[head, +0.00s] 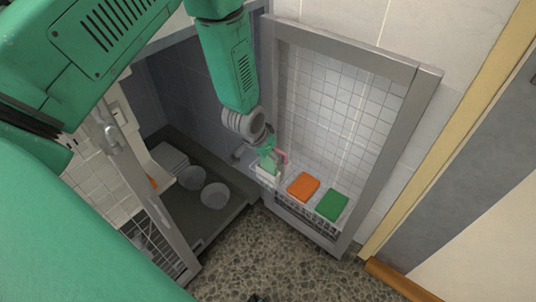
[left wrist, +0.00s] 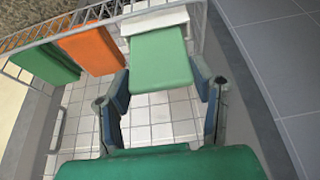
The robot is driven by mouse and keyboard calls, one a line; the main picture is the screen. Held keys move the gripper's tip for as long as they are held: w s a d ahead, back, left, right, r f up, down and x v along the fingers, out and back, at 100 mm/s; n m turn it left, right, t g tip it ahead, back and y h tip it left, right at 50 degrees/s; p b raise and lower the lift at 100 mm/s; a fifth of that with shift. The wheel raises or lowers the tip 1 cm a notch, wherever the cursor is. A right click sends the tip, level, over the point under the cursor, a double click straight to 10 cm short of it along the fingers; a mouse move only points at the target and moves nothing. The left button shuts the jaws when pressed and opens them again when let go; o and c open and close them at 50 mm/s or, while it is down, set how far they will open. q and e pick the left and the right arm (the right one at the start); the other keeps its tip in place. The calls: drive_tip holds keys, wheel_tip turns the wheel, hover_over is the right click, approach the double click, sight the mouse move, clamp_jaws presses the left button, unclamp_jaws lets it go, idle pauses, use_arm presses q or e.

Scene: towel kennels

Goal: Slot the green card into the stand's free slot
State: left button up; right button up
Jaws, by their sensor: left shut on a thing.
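My left gripper (head: 267,158) reaches down inside the tiled kennel bay. In the left wrist view its two blue-grey fingers (left wrist: 161,84) are on either side of a flat green piece (left wrist: 160,58), and it is shut on this piece. It looks more like a folded towel than a card. A white piece (left wrist: 154,20) is just beyond its far end; I cannot tell whether they touch. A second flat green piece (head: 332,206) lies to the right of a flat orange piece (head: 303,187). I make out no stand with a slot. My right gripper is not in view.
Low wire bars (head: 303,218) run along the bay's front edge. A grey frame (head: 400,120) surrounds the opening. Two grey bowls (head: 214,195) are in the dark bay to the left. The pebbled floor (head: 262,245) in front is clear.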

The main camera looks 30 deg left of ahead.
use_arm(q)
drive_tip(key=shift+f+b, duration=0.55)
drive_tip(key=shift+f, duration=0.6)
drive_tip(key=o, duration=1.1)
drive_tip(key=shift+o, duration=0.2)
drive_tip(key=v, duration=1.2)
